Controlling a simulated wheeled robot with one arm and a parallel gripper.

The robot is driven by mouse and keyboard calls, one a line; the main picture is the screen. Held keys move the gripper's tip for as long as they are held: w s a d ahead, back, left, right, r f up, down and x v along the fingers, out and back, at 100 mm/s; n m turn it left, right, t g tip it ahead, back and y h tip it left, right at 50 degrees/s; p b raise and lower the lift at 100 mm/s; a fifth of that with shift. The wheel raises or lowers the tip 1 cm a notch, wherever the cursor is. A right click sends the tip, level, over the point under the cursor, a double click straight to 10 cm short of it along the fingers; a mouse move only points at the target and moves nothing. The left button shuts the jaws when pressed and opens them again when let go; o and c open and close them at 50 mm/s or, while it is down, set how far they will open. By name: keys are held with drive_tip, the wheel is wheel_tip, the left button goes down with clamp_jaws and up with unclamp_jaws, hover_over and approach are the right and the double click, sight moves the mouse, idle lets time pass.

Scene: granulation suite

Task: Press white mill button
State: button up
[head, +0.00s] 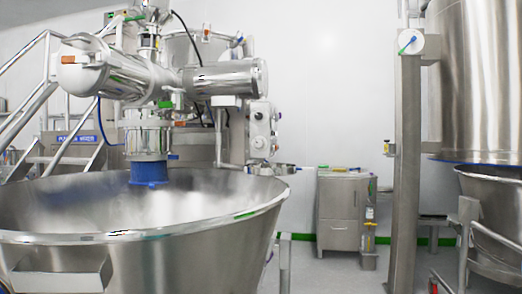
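The steel mill (150,75) stands above a large steel bowl, with a blue outlet collar (149,172) at its lower end. A narrow steel control box (262,128) stands to the right of the mill, behind the bowl. Several small round knobs or buttons show on its face and side. Some look pale, but they are too small for me to tell which is the white mill button. My gripper is not in view, and nothing is seen touching the box.
The large steel bowl (215,228) fills the left foreground, in front of the mill. A steel cabinet (340,215) stands by the back wall. A steel post (405,160) and a big vessel (478,75) are at right. Some floor (335,275) is clear between bowl and post.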

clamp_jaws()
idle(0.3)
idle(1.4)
